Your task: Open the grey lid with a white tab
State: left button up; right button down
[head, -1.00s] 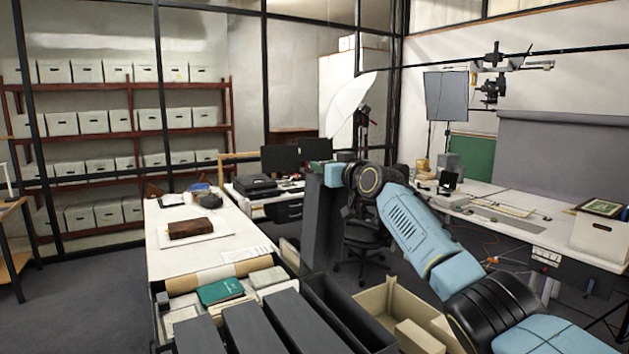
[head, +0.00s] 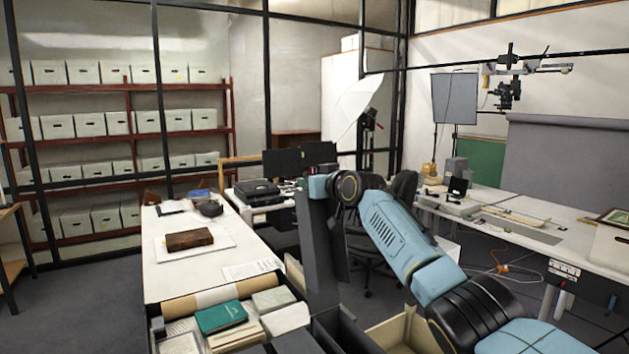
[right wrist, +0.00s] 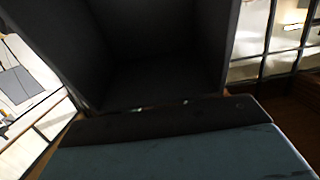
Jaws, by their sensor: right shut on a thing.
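A dark grey lid (head: 316,245) stands steeply upright at the end of my right arm in the head view. In the right wrist view the lid's hollow dark inside (right wrist: 150,60) fills the upper middle, directly ahead of my right gripper (right wrist: 162,107). The gripper is shut on the lid; its fingertips are mostly hidden in shadow. I cannot make out the white tab in either view. My left gripper is not in view.
A white table (head: 180,275) on the left holds a brown book (head: 189,239). A green book (head: 221,316) and other items lie near its front. A beige open box (head: 392,335) is below my right arm. A white worktable (head: 560,240) is on the right.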

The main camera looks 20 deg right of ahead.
jog(key=shift+r, duration=0.2)
jog(key=c, duration=1.1)
grip_release()
jog(key=shift+s, duration=0.1)
jog(key=shift+o, duration=1)
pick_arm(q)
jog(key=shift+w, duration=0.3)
pick_arm(e)
jog(key=shift+o, duration=0.3)
jog(key=shift+f, duration=0.1)
pick_arm(q)
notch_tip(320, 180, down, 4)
jog(key=b, duration=0.4)
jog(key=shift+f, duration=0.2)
pick_arm(e)
jog(key=v, duration=1.3)
